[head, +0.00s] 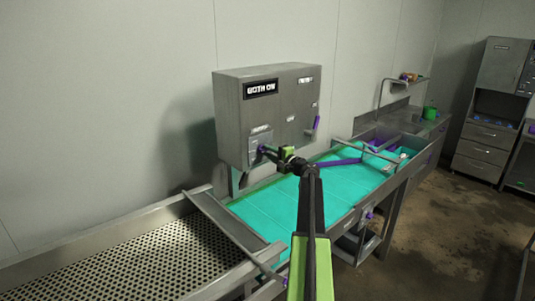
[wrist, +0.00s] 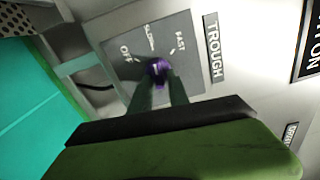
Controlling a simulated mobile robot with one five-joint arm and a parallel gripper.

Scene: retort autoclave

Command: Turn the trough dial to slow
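The trough dial (wrist: 158,68) is a small purple knob on a grey plate, beside a dark label reading TROUGH (wrist: 214,48). Around it are the marks OFF and FAST, with a blurred word between them. A small pale mark shows on the knob, but I cannot tell which word it points at. My gripper (wrist: 160,78) has its two dark fingers on either side of the knob, seemingly touching it. In the head view my gripper (head: 265,151) reaches the lower left of the grey control box (head: 234,128), and the dial is mostly hidden there.
Below the box runs a turquoise belt (head: 262,208) with metal rails. A perforated metal tray (head: 150,262) lies at the left. A purple lever (head: 316,122) sits on the box's right part. A sink bench and grey cabinets (head: 490,130) stand at the back right. Floor at the right is open.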

